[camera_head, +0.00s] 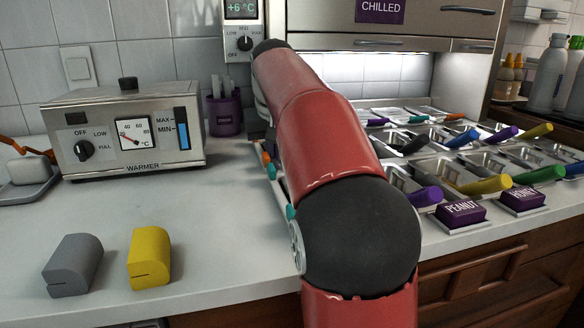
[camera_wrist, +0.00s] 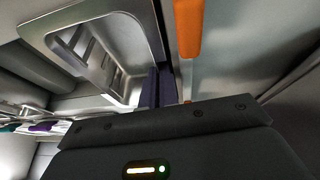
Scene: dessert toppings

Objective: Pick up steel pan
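Several steel pans with coloured handles sit in the topping station at the right of the head view, one of them a near pan (camera_head: 401,178). I cannot tell which is the task's pan. In the wrist view a steel pan or framed well (camera_wrist: 103,50) fills the upper left, with an orange handle (camera_wrist: 188,28) to its right. My gripper (camera_wrist: 160,90) shows as a dark body along the bottom, with narrow dark purple-grey upright parts above it. Whether these are fingers or a held handle is unclear. In the head view my red arm hides the gripper.
A warmer (camera_head: 125,130) and a purple cup (camera_head: 224,115) stand at the back left. A grey block (camera_head: 72,265) and a yellow block (camera_head: 149,257) lie at the front left. Purple PEANUT (camera_head: 461,214) and HONEY (camera_head: 522,199) labels edge the station. The left-middle counter is clear.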

